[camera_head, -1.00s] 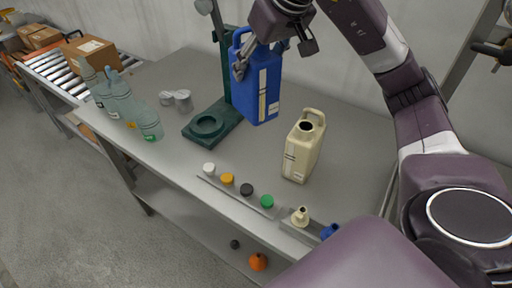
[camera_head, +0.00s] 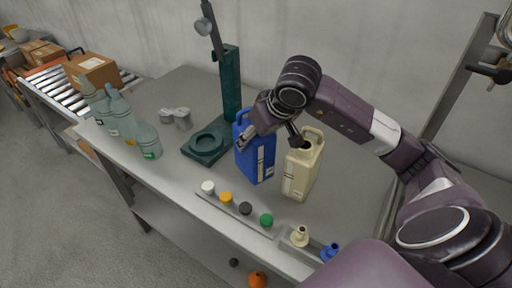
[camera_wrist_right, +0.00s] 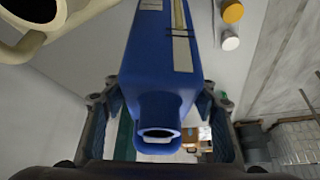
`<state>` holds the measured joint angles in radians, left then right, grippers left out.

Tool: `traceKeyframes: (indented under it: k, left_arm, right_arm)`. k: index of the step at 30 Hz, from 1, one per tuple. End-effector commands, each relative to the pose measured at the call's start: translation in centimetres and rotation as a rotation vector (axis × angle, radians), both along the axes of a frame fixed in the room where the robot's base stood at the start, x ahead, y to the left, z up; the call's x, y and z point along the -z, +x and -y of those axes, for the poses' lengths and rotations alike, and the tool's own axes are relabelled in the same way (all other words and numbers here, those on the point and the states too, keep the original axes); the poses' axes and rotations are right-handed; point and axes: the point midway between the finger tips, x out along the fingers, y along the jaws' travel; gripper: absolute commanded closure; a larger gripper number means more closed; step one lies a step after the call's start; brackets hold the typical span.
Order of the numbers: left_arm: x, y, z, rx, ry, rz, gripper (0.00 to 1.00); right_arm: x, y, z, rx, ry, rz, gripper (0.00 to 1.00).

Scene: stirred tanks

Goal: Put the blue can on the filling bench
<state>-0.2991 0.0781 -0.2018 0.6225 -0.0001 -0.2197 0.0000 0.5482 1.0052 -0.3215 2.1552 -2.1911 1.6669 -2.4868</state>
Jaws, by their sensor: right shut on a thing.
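The blue can (camera_head: 256,160) is upright on or just above the grey filling bench (camera_head: 176,184), between the green stand and the cream can. I cannot tell whether its base touches the top. My right gripper (camera_head: 268,128) is shut on the blue can near its top. In the right wrist view, the fingers sit on both sides of the blue can (camera_wrist_right: 160,85), with its open neck between them. The cream can (camera_head: 302,168) stands close on its right. My left gripper is not in view.
Several coloured caps, such as the green cap (camera_head: 266,220), line the front edge. Clear bottles (camera_head: 146,140) and grey tins (camera_head: 181,118) stand at left. A roller conveyor (camera_head: 60,92) carries boxes.

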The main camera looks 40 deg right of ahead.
Motion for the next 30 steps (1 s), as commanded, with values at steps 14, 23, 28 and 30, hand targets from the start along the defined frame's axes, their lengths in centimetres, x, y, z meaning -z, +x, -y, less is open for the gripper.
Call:
traceKeyframes:
  k: [14,23,28,30]
  left_arm:
    - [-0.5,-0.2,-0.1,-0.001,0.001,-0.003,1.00]
    - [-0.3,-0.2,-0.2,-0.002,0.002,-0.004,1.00]
    - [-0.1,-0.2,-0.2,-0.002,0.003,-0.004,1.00]
    - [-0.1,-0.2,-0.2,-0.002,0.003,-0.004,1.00]
  right_arm:
    - [3.6,0.1,0.0,0.001,0.001,0.006,1.00]
    - [3.8,0.1,0.0,0.000,0.000,0.007,1.00]
    - [4.1,0.0,0.0,0.000,0.000,0.001,0.40]
    - [4.1,0.0,0.0,0.000,0.000,0.000,0.32]
